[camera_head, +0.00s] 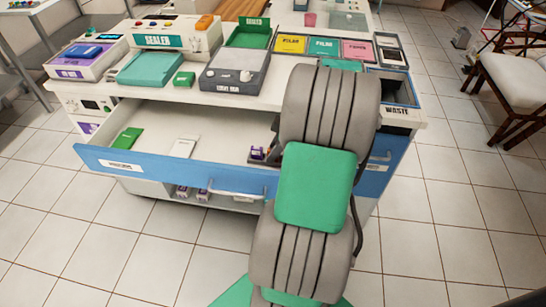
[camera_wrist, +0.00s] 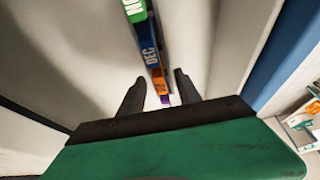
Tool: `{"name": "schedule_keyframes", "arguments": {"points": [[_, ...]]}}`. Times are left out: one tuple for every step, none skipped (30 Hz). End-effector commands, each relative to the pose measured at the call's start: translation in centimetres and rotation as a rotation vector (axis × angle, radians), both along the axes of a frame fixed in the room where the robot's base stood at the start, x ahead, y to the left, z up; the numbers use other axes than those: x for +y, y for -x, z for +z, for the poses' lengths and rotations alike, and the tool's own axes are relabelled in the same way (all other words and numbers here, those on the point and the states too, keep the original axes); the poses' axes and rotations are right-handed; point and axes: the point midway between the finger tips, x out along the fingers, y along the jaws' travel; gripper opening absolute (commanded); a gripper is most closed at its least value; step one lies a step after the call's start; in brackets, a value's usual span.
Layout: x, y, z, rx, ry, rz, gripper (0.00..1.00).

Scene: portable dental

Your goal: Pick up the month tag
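Month tags stand in a row in the wrist view. A green tag (camera_wrist: 134,10) reads "NO" with the rest cut off. A blue tag (camera_wrist: 150,52) reads "DEC". An orange tag (camera_wrist: 160,84) with unclear lettering and a sliver of purple lie closer to my gripper. My gripper (camera_wrist: 159,75) is open, one dark finger on each side of the orange tag; I cannot tell whether they touch it. In the head view my arm hides most of the gripper, and a small purple piece (camera_head: 257,153) shows beside it in the open drawer.
The blue-fronted drawer (camera_head: 120,160) is pulled out below the white worktop. A sealer (camera_head: 160,40), a grey tray device (camera_head: 232,78) and colored film boxes (camera_head: 324,46) stand above.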

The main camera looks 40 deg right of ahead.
Motion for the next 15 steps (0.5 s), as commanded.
{"name": "schedule_keyframes", "arguments": {"points": [[0.16,-0.21,-0.56,0.000,0.000,0.000,0.40],[0.21,-0.28,-0.74,-0.001,0.001,0.001,0.40],[0.24,-0.34,-0.86,-0.001,0.001,0.001,0.40],[0.23,-0.34,-0.89,-0.001,0.002,0.000,0.40],[0.23,-0.34,-0.88,-0.001,0.002,0.000,0.40],[0.22,-0.33,-0.86,-0.001,0.002,0.000,0.40],[0.22,-0.33,-0.86,0.000,0.002,-0.001,0.40],[0.22,-0.33,-0.87,0.000,0.002,-0.001,0.40],[0.22,-0.32,-0.86,0.000,0.002,-0.001,0.38],[0.22,-0.32,-0.86,0.000,0.002,-0.001,0.36],[0.22,-0.32,-0.86,0.000,0.002,-0.001,0.33],[0.22,-0.32,-0.86,0.000,0.002,-0.001,0.30],[0.21,-0.32,-0.85,0.000,0.002,-0.001,0.28],[0.22,-0.31,-0.85,0.000,0.002,-0.001,0.25],[0.22,-0.31,-0.85,0.000,0.002,-0.001,0.22]]}}
